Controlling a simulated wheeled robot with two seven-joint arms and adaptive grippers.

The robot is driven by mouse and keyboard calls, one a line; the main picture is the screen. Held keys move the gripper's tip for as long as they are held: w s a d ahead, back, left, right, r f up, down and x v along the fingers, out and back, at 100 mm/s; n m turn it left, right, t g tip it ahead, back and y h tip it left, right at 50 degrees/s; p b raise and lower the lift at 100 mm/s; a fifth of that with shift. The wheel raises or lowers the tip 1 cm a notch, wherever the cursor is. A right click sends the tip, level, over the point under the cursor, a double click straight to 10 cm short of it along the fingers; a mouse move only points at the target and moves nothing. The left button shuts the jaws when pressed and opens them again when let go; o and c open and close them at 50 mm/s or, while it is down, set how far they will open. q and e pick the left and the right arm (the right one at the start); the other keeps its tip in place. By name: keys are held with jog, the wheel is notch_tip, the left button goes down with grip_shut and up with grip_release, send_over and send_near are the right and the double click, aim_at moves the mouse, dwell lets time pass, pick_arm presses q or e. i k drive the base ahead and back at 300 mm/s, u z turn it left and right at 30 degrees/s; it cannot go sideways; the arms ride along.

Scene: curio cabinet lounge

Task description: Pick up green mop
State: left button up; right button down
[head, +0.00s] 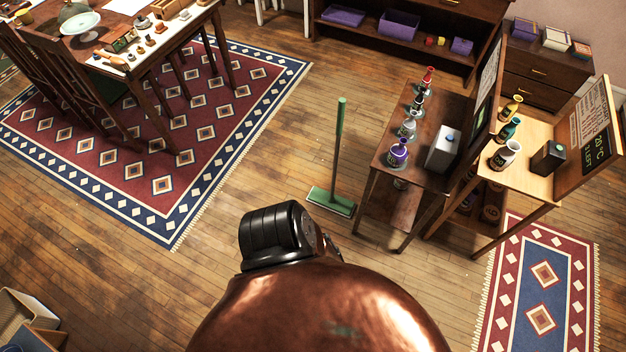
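The green mop (331,202) stands upright on the wooden floor near the middle of the head view. It has a flat green head on the floor, a thin grey pole and a green grip at the top. It stands apart on the left of a dark wooden table. Nothing holds it. A copper-coloured and black part that seems to be mine fills the bottom middle, just below the mop head. Neither of my grippers can be made out in the view.
The dark table (430,120) with several bottles and a white box (443,150) stands right of the mop. A lighter table (530,141) is beyond it. A patterned red rug (215,110) lies left under a dining table. Bare floor surrounds the mop's left side.

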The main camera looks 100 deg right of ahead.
aim_at(330, 201)
jog(key=z, duration=1.35)
jog(key=k, duration=0.6)
jog(key=z, duration=1.9)
